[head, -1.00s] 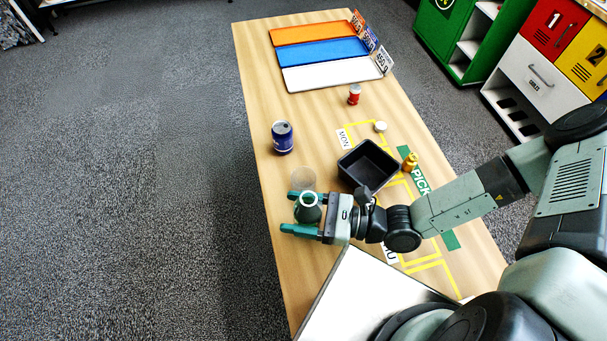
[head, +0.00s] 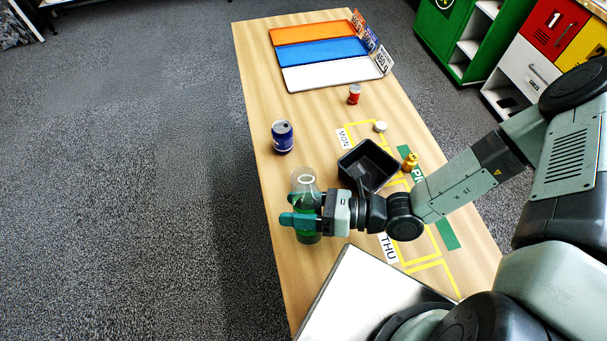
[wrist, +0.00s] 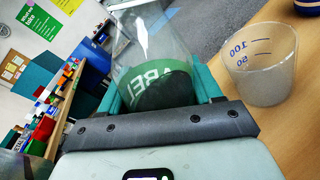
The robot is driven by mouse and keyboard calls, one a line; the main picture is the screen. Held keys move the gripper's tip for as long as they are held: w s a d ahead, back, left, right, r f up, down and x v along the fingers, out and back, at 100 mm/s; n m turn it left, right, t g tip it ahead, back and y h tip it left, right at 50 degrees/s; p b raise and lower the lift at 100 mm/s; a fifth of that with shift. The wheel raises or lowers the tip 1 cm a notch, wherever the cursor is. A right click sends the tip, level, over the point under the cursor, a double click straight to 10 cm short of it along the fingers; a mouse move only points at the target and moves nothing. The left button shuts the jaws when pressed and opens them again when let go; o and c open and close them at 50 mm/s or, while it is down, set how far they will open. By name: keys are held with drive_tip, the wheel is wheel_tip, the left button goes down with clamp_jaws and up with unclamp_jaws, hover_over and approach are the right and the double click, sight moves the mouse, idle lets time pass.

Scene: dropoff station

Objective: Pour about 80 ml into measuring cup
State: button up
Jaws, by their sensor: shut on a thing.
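My gripper (head: 290,208) is shut on a clear bottle (head: 306,234) with green in its lower part. In the wrist view the bottle (wrist: 150,38) sits between the fingers, with a green lettered band and a dark area below its clear upper part. The translucent measuring cup (wrist: 262,72) stands upright on the table, right of the bottle, with 100 and 50 marks. I see no coloured liquid in it and no stream. In the head view the bottle's clear top overlaps the cup's place, so the cup cannot be told apart there.
A blue can (head: 282,137) stands beyond the bottle. A black bin (head: 367,165) and a gold item (head: 410,162) are to the right. A red can (head: 354,94), white lid (head: 380,126) and coloured trays (head: 325,52) lie farther back. A white panel (head: 365,298) is nearest.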

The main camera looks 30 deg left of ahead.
drive_tip(key=shift+w+a+r+m, duration=0.1)
drive_tip(key=shift+w+r+m, duration=0.05)
drive_tip(key=shift+r+m, duration=0.35)
drive_tip(key=shift+m, duration=0.3)
drive_tip(key=shift+s+f+m+g+h, duration=0.15)
drive_tip(key=shift+f+m+h, duration=0.1)
drive_tip(key=shift+f+m, duration=0.2)
drive_tip(key=shift+s+f+m+g+h, duration=0.15)
drive_tip(key=shift+f+m+h, duration=0.15)
drive_tip(key=shift+f, duration=0.2)
drive_tip(key=shift+s+d+f+m+h, duration=0.2)
drive_tip(key=shift+d+f+m, duration=0.1)
drive_tip(key=shift+m, duration=0.35)
drive_tip(key=shift+s+d+f+m+h, duration=0.15)
drive_tip(key=shift+s+f+m, duration=0.1)
drive_tip(key=shift+m, duration=0.35)
drive_tip(key=shift+s+d+r+m+g, duration=0.15)
drive_tip(key=shift+r+m+g, duration=0.3)
drive_tip(key=shift+m, duration=0.25)
drive_tip(key=shift+w+r+m+h, duration=0.2)
drive_tip(key=shift+r+m+h, duration=0.1)
drive_tip(key=shift+r, duration=0.1)
drive_tip(key=shift+w+r+m+g, duration=0.1)
drive_tip(key=shift+r+m+g, duration=0.15)
drive_tip(key=shift+m, duration=0.05)
drive_tip(key=shift+r+m+h, duration=0.3)
drive_tip(key=shift+r+m, duration=0.15)
drive_tip(key=shift+m, duration=0.05)
drive_tip(key=shift+s+d+r, duration=0.15)
drive_tip(key=shift+s, duration=0.35)
